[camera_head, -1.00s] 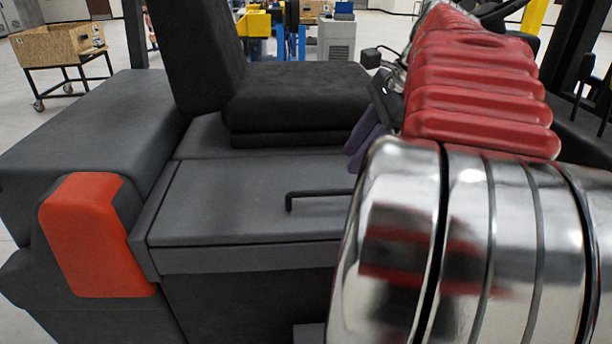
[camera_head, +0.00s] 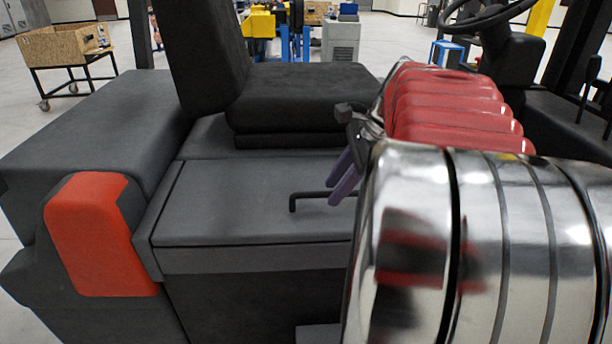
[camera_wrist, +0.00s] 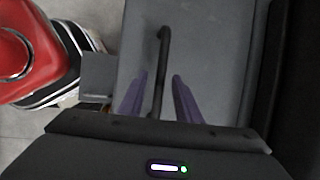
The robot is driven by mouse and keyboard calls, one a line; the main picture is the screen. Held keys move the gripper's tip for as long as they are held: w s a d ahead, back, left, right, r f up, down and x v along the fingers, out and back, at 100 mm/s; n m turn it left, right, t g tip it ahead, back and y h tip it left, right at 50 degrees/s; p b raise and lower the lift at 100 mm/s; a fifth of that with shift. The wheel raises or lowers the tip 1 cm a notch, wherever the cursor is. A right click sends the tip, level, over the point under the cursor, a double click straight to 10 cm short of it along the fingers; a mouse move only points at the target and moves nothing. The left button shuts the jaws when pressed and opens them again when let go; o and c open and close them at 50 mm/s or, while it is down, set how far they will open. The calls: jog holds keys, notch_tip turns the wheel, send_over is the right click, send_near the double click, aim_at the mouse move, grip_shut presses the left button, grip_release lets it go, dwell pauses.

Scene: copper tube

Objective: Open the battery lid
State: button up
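The battery lid (camera_head: 225,205) is a flat dark grey panel in front of the black seat, and it lies shut. A thin black bar handle (camera_head: 308,196) stands up from its top. My gripper (camera_head: 342,178) has purple fingers and hangs over the lid at the handle's right part. In the wrist view the handle (camera_wrist: 160,62) runs between my gripper's fingers (camera_wrist: 160,80), with a gap on both sides. The fingers are open. The right end of the handle is hidden behind my arm and gripper in the head view.
The black seat (camera_head: 300,95) stands just behind the lid. A dark body with an orange-red corner piece (camera_head: 92,235) is at the left. A steering wheel (camera_head: 488,14) is at the upper right. A wooden crate on a cart (camera_head: 68,45) stands far off.

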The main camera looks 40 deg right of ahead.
jog(key=shift+c, duration=0.5)
grip_shut()
